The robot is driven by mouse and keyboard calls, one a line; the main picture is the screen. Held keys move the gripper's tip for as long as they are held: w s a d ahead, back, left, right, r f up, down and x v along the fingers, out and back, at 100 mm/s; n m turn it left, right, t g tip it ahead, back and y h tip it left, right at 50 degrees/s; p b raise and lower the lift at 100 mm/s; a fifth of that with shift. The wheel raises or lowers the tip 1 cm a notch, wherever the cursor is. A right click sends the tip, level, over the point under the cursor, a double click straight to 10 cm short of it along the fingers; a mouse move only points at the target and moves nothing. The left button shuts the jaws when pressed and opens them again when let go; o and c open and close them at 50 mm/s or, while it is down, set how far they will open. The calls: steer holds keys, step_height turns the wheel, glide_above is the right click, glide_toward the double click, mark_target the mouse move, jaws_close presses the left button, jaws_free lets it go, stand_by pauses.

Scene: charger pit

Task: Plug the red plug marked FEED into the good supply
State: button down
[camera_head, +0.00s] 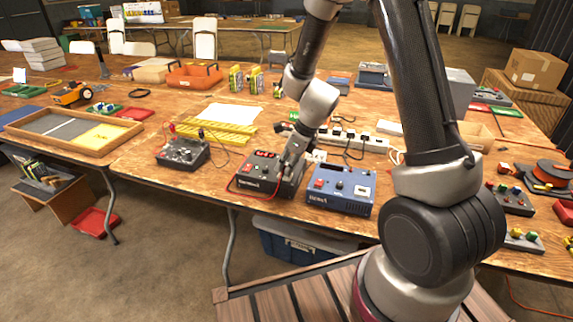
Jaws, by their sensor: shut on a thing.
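A dark supply box (258,183) with a red display and red buttons stands near the front edge of the table. A blue supply box (341,201) with a red switch and a small display stands just right of it. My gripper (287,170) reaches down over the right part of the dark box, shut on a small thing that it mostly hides. A red lead (231,186) curves around the dark box's left and front towards my gripper, so the held thing appears to be the red plug. The FEED marking is not readable. I cannot tell whether the plug touches a socket.
A dark tester with leads (182,153) stands to the left. A white power strip (362,142) with plugs and cables lies behind the supplies. A yellow ribbed tray (222,133) lies behind the dark box. Bare table lies between tester and dark box.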

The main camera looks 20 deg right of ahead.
steer(key=shift+f, duration=0.4)
stand_by(1.1)
steer(key=c, duration=0.9)
jaws_free()
steer(key=shift+r, duration=3.8)
